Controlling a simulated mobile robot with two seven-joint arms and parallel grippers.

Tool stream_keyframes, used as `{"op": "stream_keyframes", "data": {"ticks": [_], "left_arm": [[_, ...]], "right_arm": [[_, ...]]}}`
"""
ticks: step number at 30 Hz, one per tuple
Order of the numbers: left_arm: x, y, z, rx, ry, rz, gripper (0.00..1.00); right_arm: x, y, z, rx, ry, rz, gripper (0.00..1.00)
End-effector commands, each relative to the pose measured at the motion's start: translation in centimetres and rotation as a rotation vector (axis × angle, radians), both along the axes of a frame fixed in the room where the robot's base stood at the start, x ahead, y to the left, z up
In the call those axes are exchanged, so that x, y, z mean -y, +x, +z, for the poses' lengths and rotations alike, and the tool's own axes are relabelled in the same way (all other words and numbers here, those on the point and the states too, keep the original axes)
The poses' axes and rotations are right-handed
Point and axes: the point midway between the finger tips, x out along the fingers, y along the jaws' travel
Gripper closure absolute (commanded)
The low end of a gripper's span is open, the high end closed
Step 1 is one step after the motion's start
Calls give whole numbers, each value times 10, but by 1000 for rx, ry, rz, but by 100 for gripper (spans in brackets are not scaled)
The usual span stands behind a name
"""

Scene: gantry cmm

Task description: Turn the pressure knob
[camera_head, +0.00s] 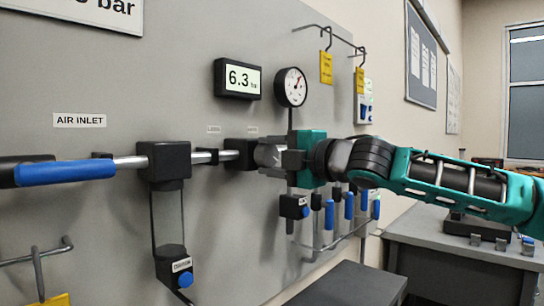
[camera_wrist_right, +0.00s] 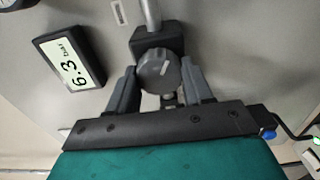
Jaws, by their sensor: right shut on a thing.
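The round grey pressure knob (camera_wrist_right: 158,72) with a pale pointer line sits on the front of a dark regulator block (camera_wrist_right: 148,42) in the wrist view. My right gripper (camera_wrist_right: 160,85) is shut on the knob, with one finger on each side of it. In the head view my right gripper (camera_head: 268,155) reaches in from the right against the panel and mostly hides the knob. A digital display (camera_head: 238,79) above reads 6.3 bar. The round dial gauge (camera_head: 291,87) is right of the display. My left gripper is not in view.
A blue lever handle (camera_head: 65,172) is at the left of the pipe. A filter block (camera_head: 165,162) with a clear bowl hangs beside it. Several blue-handled valves hang below my right gripper. Yellow tags hang from hooks. A grey bench (camera_head: 460,245) stands at the right.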

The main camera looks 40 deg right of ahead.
Motion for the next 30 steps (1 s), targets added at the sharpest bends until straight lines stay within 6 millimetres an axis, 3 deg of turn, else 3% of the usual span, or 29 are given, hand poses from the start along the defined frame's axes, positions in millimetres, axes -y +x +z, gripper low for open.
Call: {"op": "stream_keyframes", "data": {"ticks": [9, 20, 30], "left_arm": [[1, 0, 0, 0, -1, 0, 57], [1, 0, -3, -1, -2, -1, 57], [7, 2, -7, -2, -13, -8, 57]], "right_arm": [[0, 0, 0, -1, -1, 1, 24], [1, -4, -1, 0, -4, -1, 24], [4, -42, 0, 1, -8, -3, 24]]}}
